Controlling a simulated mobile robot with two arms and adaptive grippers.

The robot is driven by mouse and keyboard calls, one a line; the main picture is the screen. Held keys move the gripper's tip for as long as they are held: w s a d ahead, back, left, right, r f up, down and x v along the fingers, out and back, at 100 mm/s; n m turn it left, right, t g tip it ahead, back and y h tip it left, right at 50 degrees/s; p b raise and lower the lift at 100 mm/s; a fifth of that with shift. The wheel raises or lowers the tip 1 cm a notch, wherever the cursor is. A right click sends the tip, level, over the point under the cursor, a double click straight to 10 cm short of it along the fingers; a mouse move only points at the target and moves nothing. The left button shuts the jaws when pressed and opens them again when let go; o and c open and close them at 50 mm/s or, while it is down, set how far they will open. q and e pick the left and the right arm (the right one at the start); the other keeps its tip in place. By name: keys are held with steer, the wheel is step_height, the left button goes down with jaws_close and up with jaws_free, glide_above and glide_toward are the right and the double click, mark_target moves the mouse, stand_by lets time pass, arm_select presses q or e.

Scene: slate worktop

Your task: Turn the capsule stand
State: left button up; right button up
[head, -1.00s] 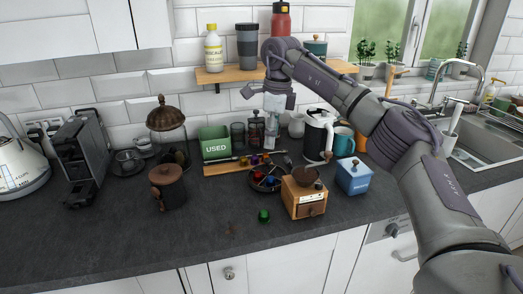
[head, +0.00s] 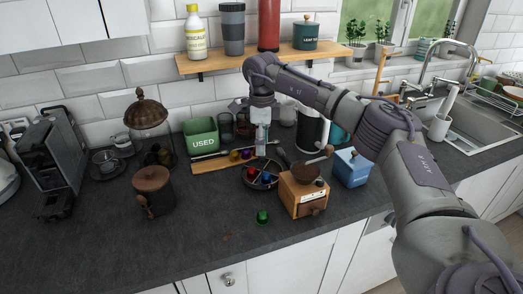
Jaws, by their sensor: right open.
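The capsule stand (head: 262,189) is a low, dark round holder on the worktop, left of the wooden coffee grinder. Red and blue capsules show in it; part of its far side is hard to make out. My right gripper (head: 262,150) points down above the back of the stand. Its fingers are open, and I see nothing held between them. It appears apart from the stand. My left gripper is not in view.
A wooden grinder (head: 304,196) and a blue box (head: 351,169) stand to the right. A green USED bin (head: 202,138) and a wooden board (head: 210,163) are behind left. A loose green capsule (head: 263,217) lies in front. The front left worktop is clear.

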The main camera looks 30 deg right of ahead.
mark_target(262, 166)
step_height(262, 166, down, 3)
steer(key=shift+f, duration=0.3)
steer(key=shift+c, duration=0.8)
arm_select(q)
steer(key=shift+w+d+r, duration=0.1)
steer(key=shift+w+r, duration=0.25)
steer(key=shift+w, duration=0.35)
arm_select(e)
jaws_close()
